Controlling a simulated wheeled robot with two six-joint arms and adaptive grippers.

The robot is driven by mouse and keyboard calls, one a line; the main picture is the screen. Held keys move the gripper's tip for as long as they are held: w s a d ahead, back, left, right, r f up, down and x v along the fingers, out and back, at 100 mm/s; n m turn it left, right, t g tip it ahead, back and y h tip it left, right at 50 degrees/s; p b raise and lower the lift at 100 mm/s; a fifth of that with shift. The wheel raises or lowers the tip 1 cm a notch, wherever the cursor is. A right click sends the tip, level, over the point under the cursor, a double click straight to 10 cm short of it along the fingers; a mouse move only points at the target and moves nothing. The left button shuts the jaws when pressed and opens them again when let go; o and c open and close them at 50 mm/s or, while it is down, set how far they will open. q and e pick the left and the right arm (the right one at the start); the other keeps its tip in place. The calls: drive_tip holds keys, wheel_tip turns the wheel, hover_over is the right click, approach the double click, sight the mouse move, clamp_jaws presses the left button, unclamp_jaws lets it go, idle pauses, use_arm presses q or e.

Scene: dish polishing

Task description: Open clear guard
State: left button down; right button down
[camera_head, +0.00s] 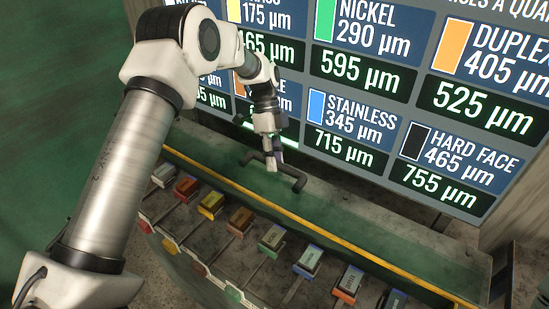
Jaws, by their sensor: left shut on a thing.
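A dark bar handle (295,181) lies in front of the display board, near the middle of the view. My left gripper (271,163) points down at this handle and is shut on it, near its middle. The clear guard itself is hard to make out; I cannot tell its edges or whether it is raised. My right gripper is not in view.
A row of coloured blocks (211,205) sits in slots along the front of the bench. A yellow strip (330,228) runs lengthwise behind them. A large display board (400,90) with coating names and micrometre values stands close behind my left gripper.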

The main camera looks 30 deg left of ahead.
use_arm(q)
drive_tip(key=shift+f, duration=0.15)
drive_tip(key=c, duration=1.2)
unclamp_jaws()
drive_tip(key=shift+o, duration=0.9)
drive_tip(key=shift+w+a, duration=0.1)
drive_tip(key=shift+w, duration=0.05)
wheel_tip(320, 180, up, 10)
drive_tip(key=shift+f, duration=0.1)
